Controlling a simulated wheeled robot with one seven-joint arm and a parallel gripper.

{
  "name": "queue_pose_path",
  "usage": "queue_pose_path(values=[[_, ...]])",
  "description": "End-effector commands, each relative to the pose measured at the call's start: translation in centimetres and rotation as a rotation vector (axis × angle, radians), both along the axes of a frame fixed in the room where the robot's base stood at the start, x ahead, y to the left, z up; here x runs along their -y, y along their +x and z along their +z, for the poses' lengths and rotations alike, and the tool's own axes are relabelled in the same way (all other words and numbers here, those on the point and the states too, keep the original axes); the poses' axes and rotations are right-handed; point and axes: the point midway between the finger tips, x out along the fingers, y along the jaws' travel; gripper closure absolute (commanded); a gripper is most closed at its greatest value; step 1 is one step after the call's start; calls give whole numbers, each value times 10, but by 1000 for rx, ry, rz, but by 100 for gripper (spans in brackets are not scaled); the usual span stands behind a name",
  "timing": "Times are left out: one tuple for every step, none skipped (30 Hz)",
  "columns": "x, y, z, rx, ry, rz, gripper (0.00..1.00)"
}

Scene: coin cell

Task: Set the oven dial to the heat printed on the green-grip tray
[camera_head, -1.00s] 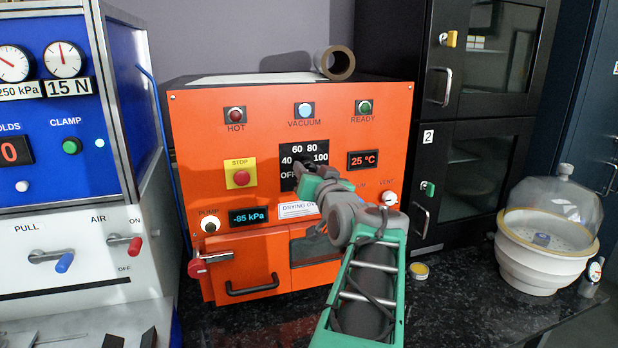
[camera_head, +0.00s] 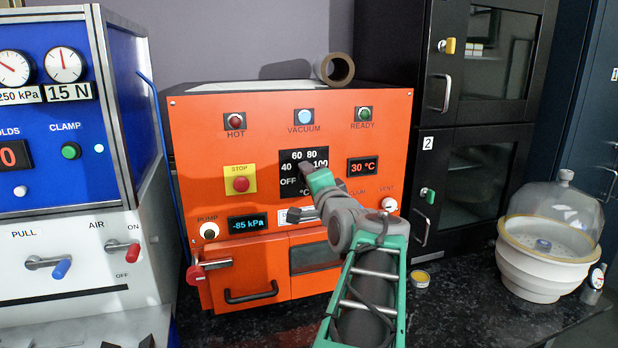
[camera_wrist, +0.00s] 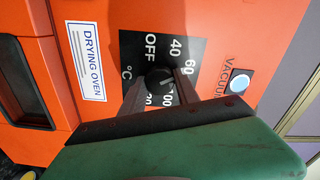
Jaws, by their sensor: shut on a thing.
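The orange drying oven (camera_head: 200,150) stands in the middle of the head view. Its black dial plate (camera_head: 290,157) carries OFF, 40, 60, 80 and 100. The black dial knob (camera_wrist: 156,79) shows in the wrist view between my fingers, with a small light mark on its face. My gripper (camera_wrist: 157,88) is shut on the knob. In the head view my gripper (camera_head: 304,170) hides the knob, so its exact setting is unclear. The red readout (camera_head: 362,167) beside the plate shows 30 °C. I cannot make out a green-grip tray in these frames.
The red STOP button (camera_head: 241,184) and the VENT knob (camera_head: 389,204) are on the oven front. A blue and white machine (camera_head: 60,225) stands at left. A domed white vessel (camera_head: 540,270) and a small yellow-lidded tin (camera_head: 421,278) stand on the dark bench at right.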

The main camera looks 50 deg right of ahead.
Motion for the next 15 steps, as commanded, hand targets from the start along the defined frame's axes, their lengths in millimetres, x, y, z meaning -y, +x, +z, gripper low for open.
queue_pose_path(values=[[0, 0, 1, 21, 39, 1, 100], [0, 0, 1, 34, 63, 2, 100], [0, 0, 1, 53, 98, 2, 100], [0, 0, 1, 67, 122, 2, 100], [0, 0, 2, 80, 147, 2, 100], [0, 0, 2, 98, 180, 2, 100], [0, 0, 2, 113, 204, 1, 100], [0, 0, 2, 127, 229, 1, 100], [0, 0, 2, 145, 263, 2, 100], [-1, 0, 3, 159, 287, 2, 100], [-1, 0, 3, 173, 312, 2, 100], [-1, 0, 2, 190, 346, 2, 100], [-1, 0, 2, 204, 372, 2, 100], [-1, 0, 2, 218, 397, 2, 100], [-1, 0, 3, 237, 430, 2, 100]])
